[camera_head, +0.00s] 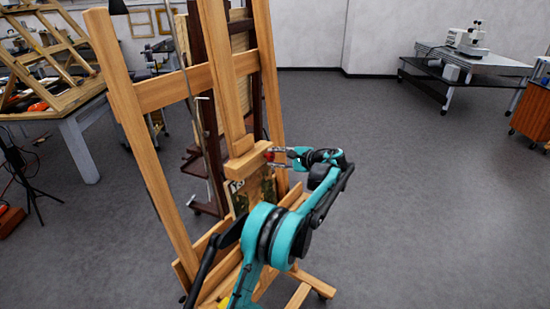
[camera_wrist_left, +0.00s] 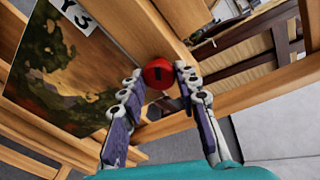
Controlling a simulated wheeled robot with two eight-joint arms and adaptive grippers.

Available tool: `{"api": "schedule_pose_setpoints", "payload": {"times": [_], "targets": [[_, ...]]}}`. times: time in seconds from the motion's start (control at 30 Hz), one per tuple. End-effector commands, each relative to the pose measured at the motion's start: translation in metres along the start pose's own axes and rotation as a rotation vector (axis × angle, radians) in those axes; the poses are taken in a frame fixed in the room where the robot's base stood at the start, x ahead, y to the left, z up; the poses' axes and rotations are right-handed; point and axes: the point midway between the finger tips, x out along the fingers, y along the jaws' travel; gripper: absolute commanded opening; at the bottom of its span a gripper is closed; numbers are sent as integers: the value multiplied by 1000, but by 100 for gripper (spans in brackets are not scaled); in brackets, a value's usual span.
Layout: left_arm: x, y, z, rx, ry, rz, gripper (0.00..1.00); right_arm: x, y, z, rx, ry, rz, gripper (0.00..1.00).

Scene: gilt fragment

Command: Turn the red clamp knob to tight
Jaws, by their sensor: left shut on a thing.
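The red clamp knob (camera_head: 268,155) sits at the right end of the wooden clamp bar (camera_head: 247,161) on the easel. In the left wrist view the round red knob (camera_wrist_left: 158,74) has a dark mark on its face. My left gripper (camera_head: 277,157) reaches it from the right, and its fingers are shut on the knob, one on each side. In the wrist view the fingertips partly cover the knob's edges. A small painting (camera_wrist_left: 58,75) stands below the clamp bar on the easel. My right gripper is not in view.
The easel's wooden uprights (camera_head: 140,130) stand close to my left arm. A work table (camera_head: 80,140) with frames is at the left. A table with a microscope (camera_head: 465,42) is at the back right. The grey floor (camera_head: 400,200) to the right is clear.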

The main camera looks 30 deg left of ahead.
Motion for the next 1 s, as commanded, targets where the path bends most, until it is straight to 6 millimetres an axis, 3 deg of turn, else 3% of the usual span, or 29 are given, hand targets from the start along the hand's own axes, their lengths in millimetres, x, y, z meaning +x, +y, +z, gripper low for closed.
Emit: {"api": "schedule_pose_setpoints", "payload": {"times": [0.6,1.0], "targets": [[0,1,-3,569,-79,71,2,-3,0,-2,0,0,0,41],[0,2,-3,845,-119,105,2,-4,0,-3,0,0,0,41]]}}
